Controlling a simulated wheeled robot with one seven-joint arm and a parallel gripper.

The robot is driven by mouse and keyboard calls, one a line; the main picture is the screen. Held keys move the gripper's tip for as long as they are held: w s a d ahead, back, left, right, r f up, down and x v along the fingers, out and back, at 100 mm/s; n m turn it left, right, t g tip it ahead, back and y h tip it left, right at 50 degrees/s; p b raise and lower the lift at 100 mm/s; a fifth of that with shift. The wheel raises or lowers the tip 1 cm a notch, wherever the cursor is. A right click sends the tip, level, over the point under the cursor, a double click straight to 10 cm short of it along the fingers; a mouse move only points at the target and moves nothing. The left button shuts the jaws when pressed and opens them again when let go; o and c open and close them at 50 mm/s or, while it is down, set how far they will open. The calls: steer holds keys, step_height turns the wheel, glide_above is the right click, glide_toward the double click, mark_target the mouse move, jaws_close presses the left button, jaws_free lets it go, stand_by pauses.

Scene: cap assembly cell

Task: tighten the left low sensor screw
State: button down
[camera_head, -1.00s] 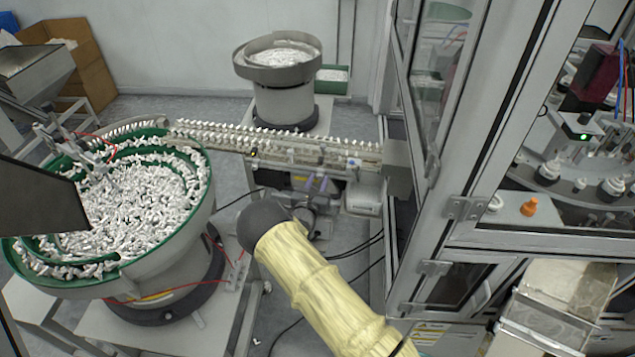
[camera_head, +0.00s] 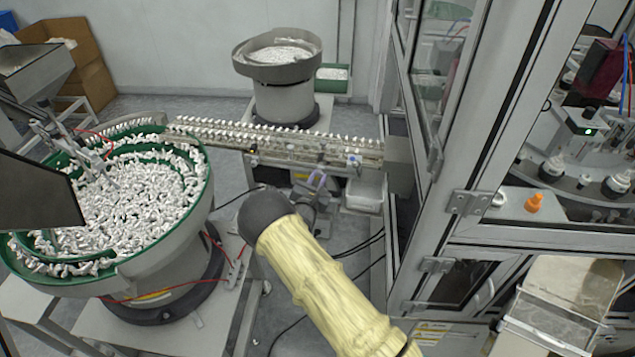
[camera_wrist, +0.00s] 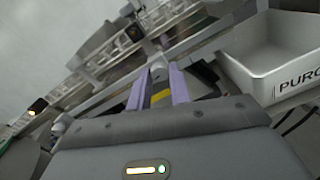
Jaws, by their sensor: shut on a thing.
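The feeding rail (camera_head: 290,150) runs from the green bowl to the machine cabinet. In the wrist view the two purple fingers (camera_wrist: 159,76) reach up to the rail's lower side. They are shut on a small grey rounded piece (camera_wrist: 158,72) between their tips, which I take to be the low sensor screw. Its thread and how far it is turned in cannot be seen. The sensor body is not clearly visible.
A white bin (camera_head: 364,194) hangs under the rail's right part, and shows close to the right of the fingers in the wrist view (camera_wrist: 278,62). The bowl feeder (camera_head: 160,250) stands left. The machine cabinet (camera_head: 455,205) stands right. Dark cables run below.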

steer(key=m+b, duration=0.6)
steer(key=b, duration=0.9)
steer(key=m+y+b, duration=0.1)
steer(key=m+b, duration=0.6)
steer(key=b, duration=0.8)
steer(key=m+b, duration=0.6)
steer(key=b, duration=0.9)
steer(key=shift+f+m+y, duration=0.25)
steer(key=shift+m+y, duration=0.05)
steer(key=shift+r+m+b, duration=0.25)
steer(key=shift+m+b, duration=0.15)
steer(key=shift+b, duration=0.55)
steer(key=c, duration=1.3)
jaws_free()
steer(key=shift+s+r, duration=0.1)
steer(key=s, duration=0.5)
steer(key=s+a+b, duration=0.1)
steer(key=s, duration=1.1)
steer(key=shift+a+r, duration=0.3)
steer(key=shift+r, duration=0.05)
